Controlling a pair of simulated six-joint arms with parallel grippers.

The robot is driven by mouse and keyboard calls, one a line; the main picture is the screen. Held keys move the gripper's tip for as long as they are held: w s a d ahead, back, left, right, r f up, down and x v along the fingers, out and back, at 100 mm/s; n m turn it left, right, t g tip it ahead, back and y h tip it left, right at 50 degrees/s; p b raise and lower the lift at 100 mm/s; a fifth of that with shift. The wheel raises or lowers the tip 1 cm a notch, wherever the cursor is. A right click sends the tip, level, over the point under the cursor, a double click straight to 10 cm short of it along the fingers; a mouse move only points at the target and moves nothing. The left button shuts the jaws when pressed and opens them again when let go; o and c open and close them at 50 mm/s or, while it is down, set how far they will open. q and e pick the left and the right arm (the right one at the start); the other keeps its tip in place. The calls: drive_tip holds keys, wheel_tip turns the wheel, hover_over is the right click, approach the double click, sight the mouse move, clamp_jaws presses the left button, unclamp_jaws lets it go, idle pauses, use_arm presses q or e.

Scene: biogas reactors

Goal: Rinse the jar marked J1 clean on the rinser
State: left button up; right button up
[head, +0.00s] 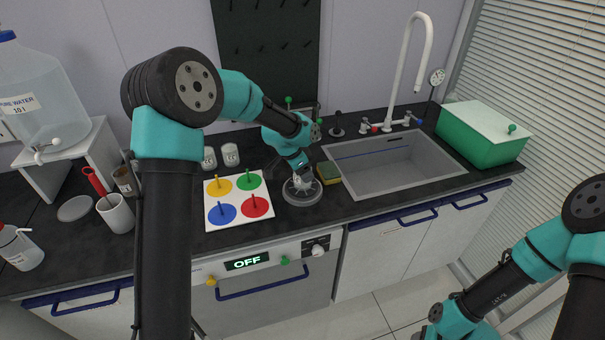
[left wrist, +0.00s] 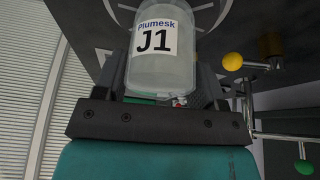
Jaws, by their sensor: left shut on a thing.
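The jar J1 (left wrist: 158,62) is a pale, clear jar with a white label reading "Plumesk J1" in the left wrist view. My left gripper (head: 300,178) is shut on it. In the head view the jar (head: 302,187) is small and partly hidden by the gripper. It is over the round grey rinser (head: 303,201) on the counter, between the mat and the sink. I cannot tell whether the jar touches the rinser. My right arm shows at the lower right of the head view, but its gripper fingers are out of view.
A white mat (head: 237,223) with four coloured pegged discs lies left of the rinser. A yellow-green sponge (head: 328,172) is close on its right, before the sink (head: 395,172) and tap (head: 410,65). Two white jars (head: 230,154) stand behind the mat. A green box (head: 482,138) stands far right.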

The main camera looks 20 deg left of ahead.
use_arm(q)
drive_tip(key=shift+f, duration=0.7)
idle(1.5)
idle(1.0)
drive_tip(key=shift+r, duration=4.5)
